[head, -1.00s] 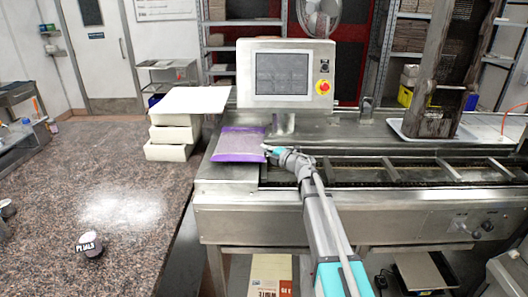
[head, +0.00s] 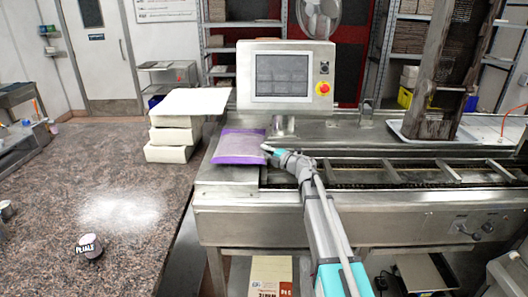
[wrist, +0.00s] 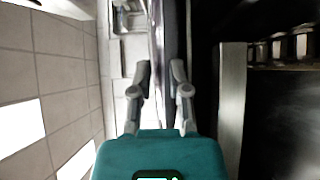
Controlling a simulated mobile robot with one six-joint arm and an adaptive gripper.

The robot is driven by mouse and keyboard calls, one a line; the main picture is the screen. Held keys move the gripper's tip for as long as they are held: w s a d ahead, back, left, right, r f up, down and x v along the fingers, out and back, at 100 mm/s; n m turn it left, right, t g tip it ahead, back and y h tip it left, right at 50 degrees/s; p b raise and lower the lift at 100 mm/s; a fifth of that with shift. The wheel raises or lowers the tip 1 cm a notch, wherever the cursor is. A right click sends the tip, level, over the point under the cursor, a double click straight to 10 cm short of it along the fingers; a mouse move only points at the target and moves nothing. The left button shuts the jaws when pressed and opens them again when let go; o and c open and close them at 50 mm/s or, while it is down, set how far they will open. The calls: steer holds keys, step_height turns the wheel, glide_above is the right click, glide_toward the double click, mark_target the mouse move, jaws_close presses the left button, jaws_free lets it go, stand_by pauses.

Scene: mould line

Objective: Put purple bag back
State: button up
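The purple bag (head: 237,146), with a paler middle and purple borders, lies flat on the left end of the steel machine's deck (head: 228,172). My gripper (head: 268,150) is at the bag's right edge, coming from the front right. In the wrist view, the bag shows edge-on as a dark purplish strip (wrist: 172,30) between the two fingers of my gripper (wrist: 161,68). The fingers lean inward and appear shut on its edge; the exact contact is hard to see.
A screen with a red stop button (head: 322,88) stands behind the bag. Stacked white blocks (head: 174,137) stand on the speckled counter (head: 135,180) to the left. A metal cylinder (head: 283,126) is just behind my gripper. A slotted conveyor (head: 400,172) runs right.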

steer(key=v, duration=1.1)
steer(key=shift+s+d, duration=0.2)
steer(key=shift+s, duration=0.15)
steer(key=shift+r, duration=0.2)
